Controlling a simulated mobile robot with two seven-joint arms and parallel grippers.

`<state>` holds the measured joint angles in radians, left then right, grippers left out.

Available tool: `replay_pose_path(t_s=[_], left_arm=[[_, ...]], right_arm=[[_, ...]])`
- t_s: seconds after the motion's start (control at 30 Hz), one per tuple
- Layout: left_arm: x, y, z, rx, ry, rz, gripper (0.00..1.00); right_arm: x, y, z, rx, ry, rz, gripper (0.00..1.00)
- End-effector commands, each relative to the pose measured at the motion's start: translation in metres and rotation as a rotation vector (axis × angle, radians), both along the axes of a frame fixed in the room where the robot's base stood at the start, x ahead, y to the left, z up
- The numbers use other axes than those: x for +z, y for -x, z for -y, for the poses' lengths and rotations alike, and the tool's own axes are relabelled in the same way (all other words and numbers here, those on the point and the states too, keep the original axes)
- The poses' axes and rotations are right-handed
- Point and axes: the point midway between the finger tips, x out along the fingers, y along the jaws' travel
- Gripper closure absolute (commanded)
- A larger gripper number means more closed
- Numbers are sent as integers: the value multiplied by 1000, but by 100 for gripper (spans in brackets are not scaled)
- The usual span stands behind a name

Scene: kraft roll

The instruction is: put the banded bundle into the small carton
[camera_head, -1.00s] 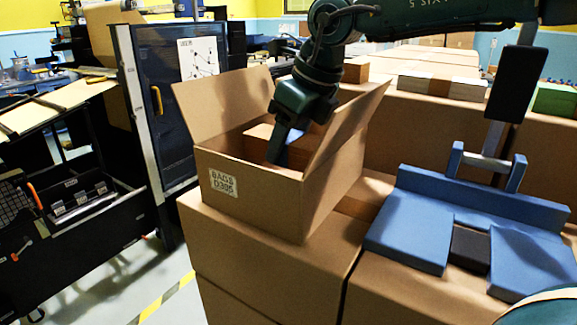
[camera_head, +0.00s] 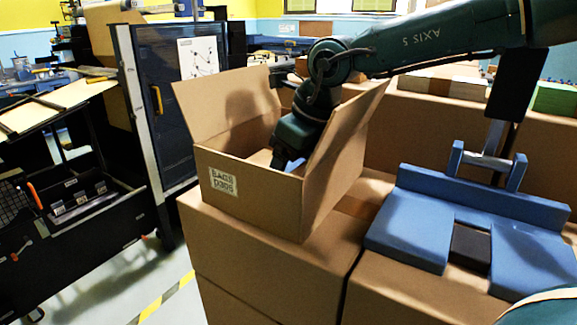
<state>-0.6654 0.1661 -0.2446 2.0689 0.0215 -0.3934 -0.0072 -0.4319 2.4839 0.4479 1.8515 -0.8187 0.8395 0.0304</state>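The small carton (camera_head: 250,196) stands open on a stack of larger boxes, flaps raised, with a "BAGS" label on its front. My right arm comes in from the right edge, and its gripper (camera_head: 287,160) reaches down inside the carton. Its fingertips are partly hidden by the front wall and the right flap, so I cannot tell whether it is open or shut. The banded bundle is not clearly visible now; the carton's floor is hidden behind its front wall. My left gripper is not in view.
A blue fixture (camera_head: 410,231) with a dark upright lies on the boxes to the right. Behind are a paper stack with a brown band (camera_head: 440,84) and a green stack (camera_head: 556,99). A dark cabinet (camera_head: 172,105) stands left of the carton.

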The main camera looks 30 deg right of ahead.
Motion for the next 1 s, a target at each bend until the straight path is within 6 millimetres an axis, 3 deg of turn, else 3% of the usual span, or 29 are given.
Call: replay_pose_path(t_s=[0.3,0.47,0.8,1.0], left_arm=[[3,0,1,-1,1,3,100],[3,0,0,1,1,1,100],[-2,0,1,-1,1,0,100],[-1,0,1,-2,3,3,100]], right_arm=[[1,0,0,0,0,0,24],[11,2,2,-1,0,4,24],[78,26,16,-2,0,5,24],[105,36,22,-2,1,2,24]])
